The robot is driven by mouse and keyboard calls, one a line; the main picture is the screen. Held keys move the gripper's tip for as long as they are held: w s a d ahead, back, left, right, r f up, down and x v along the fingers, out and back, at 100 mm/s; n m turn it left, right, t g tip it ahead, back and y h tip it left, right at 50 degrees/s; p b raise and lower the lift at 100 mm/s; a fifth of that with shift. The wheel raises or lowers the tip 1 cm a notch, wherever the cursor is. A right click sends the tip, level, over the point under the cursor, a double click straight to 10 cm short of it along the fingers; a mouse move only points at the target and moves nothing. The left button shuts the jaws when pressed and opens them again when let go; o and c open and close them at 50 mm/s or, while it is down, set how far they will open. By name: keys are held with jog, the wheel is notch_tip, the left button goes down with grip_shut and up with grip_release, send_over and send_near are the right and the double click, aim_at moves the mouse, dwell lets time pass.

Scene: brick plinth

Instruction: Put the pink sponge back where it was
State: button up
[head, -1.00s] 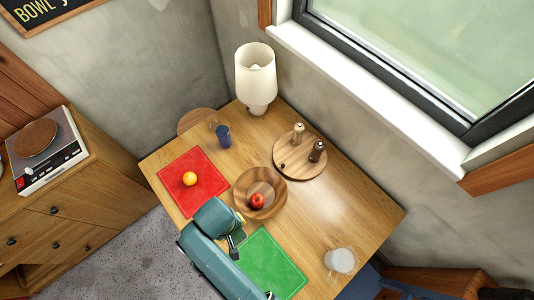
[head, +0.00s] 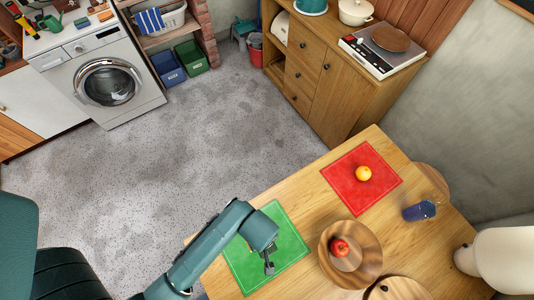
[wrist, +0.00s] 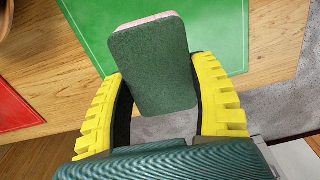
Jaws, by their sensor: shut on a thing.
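The pink sponge (wrist: 150,62) is between the yellow fingers of my gripper (wrist: 157,75) in the wrist view. Its dark green scouring face is toward the camera, and a thin pink edge shows at its far end. My gripper is shut on it. In the head view my gripper (head: 268,264) is over the green mat (head: 292,243) on the wooden table; the sponge is hard to make out there. The green mat also shows behind the sponge in the wrist view (wrist: 222,25). I cannot tell the sponge's exact height.
The table holds a red mat (head: 345,188) with an orange (head: 363,173), a wooden bowl (head: 369,240) with a red apple (head: 340,247), and a blue cup (head: 419,211). A washing machine (head: 105,85) stands across open floor (head: 230,150), with small items on its top.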

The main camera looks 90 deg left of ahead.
notch_tip(320, 180, down, 10)
jog(key=shift+s+b, duration=0.15)
jog(key=shift+b, duration=0.45)
jog(key=shift+f, duration=0.1)
jog(key=o, duration=1.1)
notch_tip(320, 180, up, 12)
jog(key=shift+r+p, duration=0.15)
jog(key=shift+p, duration=0.75)
